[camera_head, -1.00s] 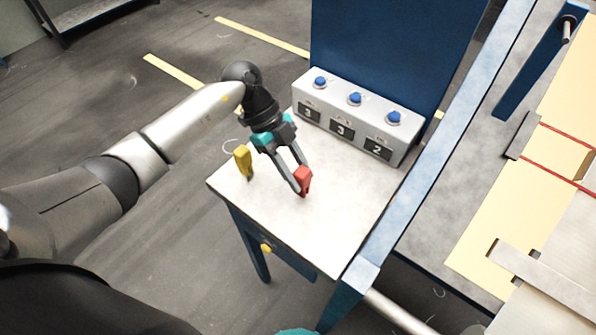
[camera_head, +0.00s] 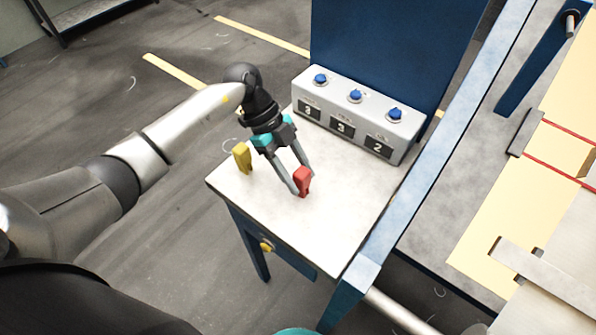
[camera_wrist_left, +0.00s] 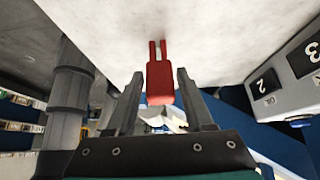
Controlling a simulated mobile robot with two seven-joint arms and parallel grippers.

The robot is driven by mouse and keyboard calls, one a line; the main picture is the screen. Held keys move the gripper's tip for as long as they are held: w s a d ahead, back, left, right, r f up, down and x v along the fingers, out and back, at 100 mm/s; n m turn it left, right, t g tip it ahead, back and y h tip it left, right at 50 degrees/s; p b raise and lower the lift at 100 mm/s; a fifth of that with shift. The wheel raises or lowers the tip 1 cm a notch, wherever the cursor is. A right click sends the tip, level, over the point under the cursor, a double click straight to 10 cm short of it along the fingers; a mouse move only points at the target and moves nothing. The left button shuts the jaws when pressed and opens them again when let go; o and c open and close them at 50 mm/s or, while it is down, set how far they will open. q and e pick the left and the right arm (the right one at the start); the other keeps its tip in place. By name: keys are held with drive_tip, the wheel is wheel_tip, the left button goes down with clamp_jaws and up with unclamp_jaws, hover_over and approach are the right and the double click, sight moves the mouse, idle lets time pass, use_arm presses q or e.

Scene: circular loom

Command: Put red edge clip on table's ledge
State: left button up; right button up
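The red edge clip (camera_head: 303,182) stands on the white top of the small table (camera_head: 330,225), prongs toward the tabletop. My left gripper (camera_head: 304,183) reaches down over it, one finger on each side. In the left wrist view the red clip (camera_wrist_left: 160,82) lies between the two fingers of my left gripper (camera_wrist_left: 160,78), with a narrow gap showing on both sides, so the gripper is open around it. My right gripper is not in view.
A yellow clip (camera_head: 242,157) stands near the table's left edge. A grey box (camera_head: 357,118) with blue knobs and number displays stands along the back. A blue-grey beam (camera_head: 440,145) borders the right side, with the loom bed (camera_head: 480,240) beyond. The front tabletop is clear.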

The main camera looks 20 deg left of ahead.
use_arm(q)
drive_tip(key=shift+o, duration=1.4)
drive_tip(key=v, duration=1.5)
drive_tip(key=shift+a+r, duration=0.1)
